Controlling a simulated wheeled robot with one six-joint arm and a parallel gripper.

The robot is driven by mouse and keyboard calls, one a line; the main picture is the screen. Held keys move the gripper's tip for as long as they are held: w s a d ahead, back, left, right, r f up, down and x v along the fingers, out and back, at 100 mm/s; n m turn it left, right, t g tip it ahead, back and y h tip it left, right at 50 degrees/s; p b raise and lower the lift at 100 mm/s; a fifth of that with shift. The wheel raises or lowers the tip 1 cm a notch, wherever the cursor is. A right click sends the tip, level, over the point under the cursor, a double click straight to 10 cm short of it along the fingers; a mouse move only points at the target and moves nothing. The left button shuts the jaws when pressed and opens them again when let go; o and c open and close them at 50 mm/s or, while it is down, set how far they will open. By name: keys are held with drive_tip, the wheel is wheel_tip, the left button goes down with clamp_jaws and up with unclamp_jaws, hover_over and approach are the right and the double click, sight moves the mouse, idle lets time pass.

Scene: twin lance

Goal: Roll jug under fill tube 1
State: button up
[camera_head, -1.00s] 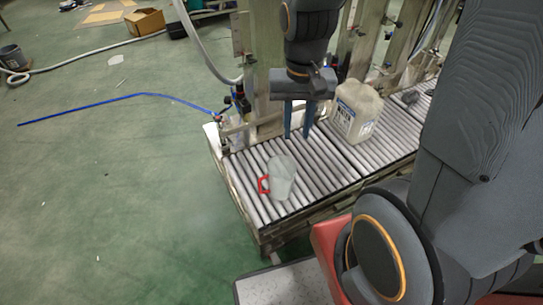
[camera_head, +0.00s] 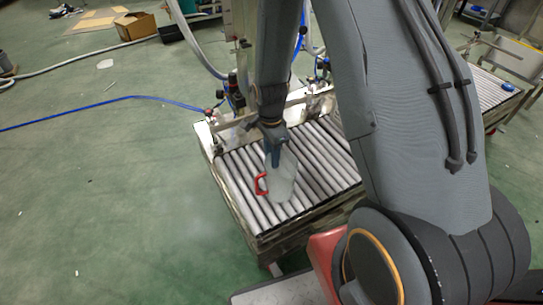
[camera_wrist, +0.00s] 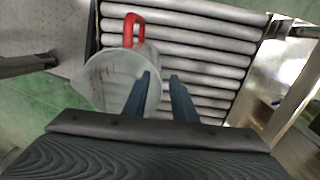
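A translucent measuring jug (camera_head: 284,186) with a red handle (camera_head: 261,184) stands on the roller conveyor (camera_head: 240,196). My gripper (camera_head: 273,160) is over the jug's back rim, pointing down. In the wrist view the jug (camera_wrist: 105,84) is left of centre, its red handle at the top. My gripper (camera_wrist: 161,76) shows two blue fingers apart, with rollers visible between them. The left finger overlaps the jug's right edge; I cannot tell whether it touches. The beige canister seen earlier is hidden now, in the area my arm covers. I cannot tell which tube is fill tube 1.
A metal frame with valves and blue hoses (camera_head: 234,92) stands along the conveyor's back edge. A grey hose (camera_head: 192,42) hangs at the back left. A second roller conveyor (camera_head: 494,90) is at the right. The green floor at the left is mostly clear.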

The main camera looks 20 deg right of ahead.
sight(272, 170)
drive_tip(key=shift+s+f+b, duration=0.2)
drive_tip(key=shift+f+b, duration=0.15)
drive_tip(key=shift+f, duration=3.1)
